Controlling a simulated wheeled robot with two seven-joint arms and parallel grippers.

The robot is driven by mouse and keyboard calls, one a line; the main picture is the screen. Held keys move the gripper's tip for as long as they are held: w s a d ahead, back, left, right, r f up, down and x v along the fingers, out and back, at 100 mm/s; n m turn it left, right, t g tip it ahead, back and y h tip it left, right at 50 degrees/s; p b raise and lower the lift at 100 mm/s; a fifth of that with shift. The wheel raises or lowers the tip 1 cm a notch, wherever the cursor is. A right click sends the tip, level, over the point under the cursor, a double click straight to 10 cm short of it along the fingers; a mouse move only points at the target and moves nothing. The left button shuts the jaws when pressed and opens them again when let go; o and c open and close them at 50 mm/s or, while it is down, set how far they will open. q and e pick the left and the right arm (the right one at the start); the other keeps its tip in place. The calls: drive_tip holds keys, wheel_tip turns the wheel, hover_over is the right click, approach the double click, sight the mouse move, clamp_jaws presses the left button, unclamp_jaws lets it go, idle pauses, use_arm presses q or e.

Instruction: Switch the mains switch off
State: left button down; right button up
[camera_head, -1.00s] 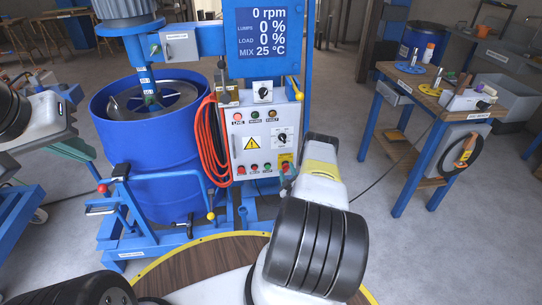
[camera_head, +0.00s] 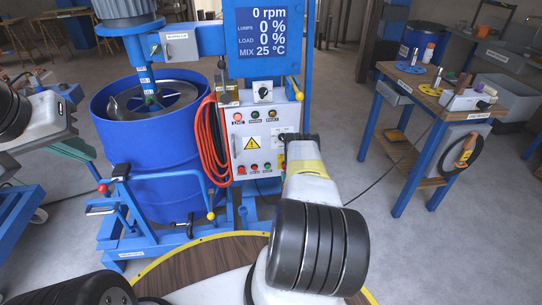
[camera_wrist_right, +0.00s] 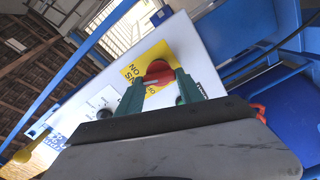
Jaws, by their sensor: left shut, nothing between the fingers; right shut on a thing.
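The mains switch is a red knob (camera_wrist_right: 157,73) on a yellow plate (camera_wrist_right: 131,71) with lettering that reads MAINS and ON upside down in the right wrist view. My right gripper (camera_wrist_right: 160,80) has its green fingers on either side of the knob, shut on it. In the head view the right wrist covers the knob at the lower right of the white control panel (camera_head: 252,154). My left gripper (camera_head: 80,151) is shut and empty at the far left, away from the panel.
Red cables (camera_head: 209,145) hang at the panel's left side. A blue drum (camera_head: 150,155) stands left of it under the mixer. The display (camera_head: 265,32) above reads 0 rpm. A wooden-topped bench (camera_head: 415,82) stands at the right, with open floor between.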

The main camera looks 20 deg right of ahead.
drive_tip(key=n, duration=1.3)
drive_tip(key=shift+f, duration=0.35)
idle(0.4)
drive_tip(key=o, duration=1.4)
drive_tip(key=v, duration=0.8)
